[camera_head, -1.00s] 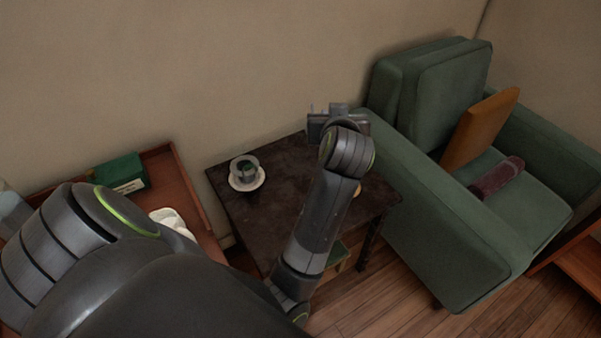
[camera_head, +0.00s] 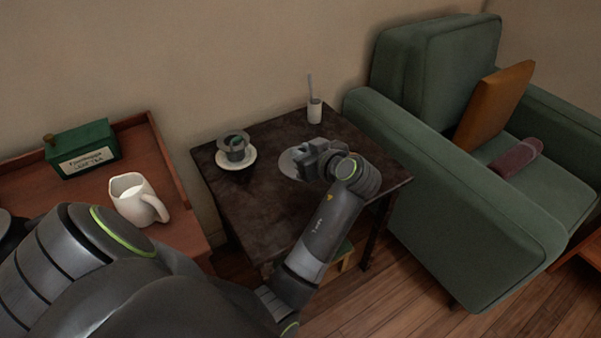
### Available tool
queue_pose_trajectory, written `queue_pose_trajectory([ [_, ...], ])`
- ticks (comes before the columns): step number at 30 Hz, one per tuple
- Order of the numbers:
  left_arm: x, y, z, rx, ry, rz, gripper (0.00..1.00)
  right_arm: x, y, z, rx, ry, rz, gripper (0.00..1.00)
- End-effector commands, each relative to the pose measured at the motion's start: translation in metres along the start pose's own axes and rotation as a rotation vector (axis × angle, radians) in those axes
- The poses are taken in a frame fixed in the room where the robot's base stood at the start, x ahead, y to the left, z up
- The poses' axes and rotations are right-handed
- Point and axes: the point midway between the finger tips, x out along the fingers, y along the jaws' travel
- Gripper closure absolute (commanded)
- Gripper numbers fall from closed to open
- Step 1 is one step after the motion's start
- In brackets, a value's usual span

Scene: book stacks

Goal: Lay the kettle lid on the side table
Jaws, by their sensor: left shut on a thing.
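The side table (camera_head: 245,205) is dark, square and scuffed, in the middle of the head view. My left gripper (camera_head: 304,156) is over its right half, shut. A flat grey round thing, which looks like the kettle lid (camera_head: 288,164), shows at the fingertips, partly covered by the gripper. It lies flat at or just above the tabletop; I cannot tell whether it touches. My left forearm crosses the table's front right part and hides some of it. My right gripper is not in view.
A dark cup (camera_head: 236,147) on a white saucer (camera_head: 235,165) stands at the table's back left. A white tumbler (camera_head: 314,113) with a stick stands at the back. A green armchair (camera_head: 460,215) flanks the right; a wooden tray table (camera_head: 168,170) with a white jug (camera_head: 133,198) and green box (camera_head: 83,150), the left.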

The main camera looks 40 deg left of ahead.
Motion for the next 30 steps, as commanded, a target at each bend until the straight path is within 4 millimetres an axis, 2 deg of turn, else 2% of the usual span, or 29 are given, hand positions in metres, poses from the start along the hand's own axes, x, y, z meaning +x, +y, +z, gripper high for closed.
queue_pose_trajectory([
  [1,0.005,0.0,0.013,0.006,-0.001,-0.001,1.0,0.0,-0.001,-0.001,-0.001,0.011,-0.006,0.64],
  [3,0.009,0.0,0.023,0.004,-0.002,0.0,1.0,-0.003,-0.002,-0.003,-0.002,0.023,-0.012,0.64],
  [11,0.017,0.0,0.043,0.003,-0.002,0.001,1.0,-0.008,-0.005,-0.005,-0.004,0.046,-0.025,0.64],
  [16,0.027,0.0,0.066,0.005,-0.002,0.001,1.0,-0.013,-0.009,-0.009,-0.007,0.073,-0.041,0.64],
  [21,0.028,0.0,0.068,0.001,-0.001,0.003,1.0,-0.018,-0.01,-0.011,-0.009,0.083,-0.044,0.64],
  [27,0.029,0.0,0.071,0.001,-0.001,0.003,1.0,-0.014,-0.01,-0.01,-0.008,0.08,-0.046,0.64],
  [28,0.028,0.0,0.07,0.001,-0.002,0.003,0.76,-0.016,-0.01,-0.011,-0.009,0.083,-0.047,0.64],
  [30,0.028,0.0,0.069,0.001,-0.002,0.003,0.67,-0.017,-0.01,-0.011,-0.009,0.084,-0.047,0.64],
])
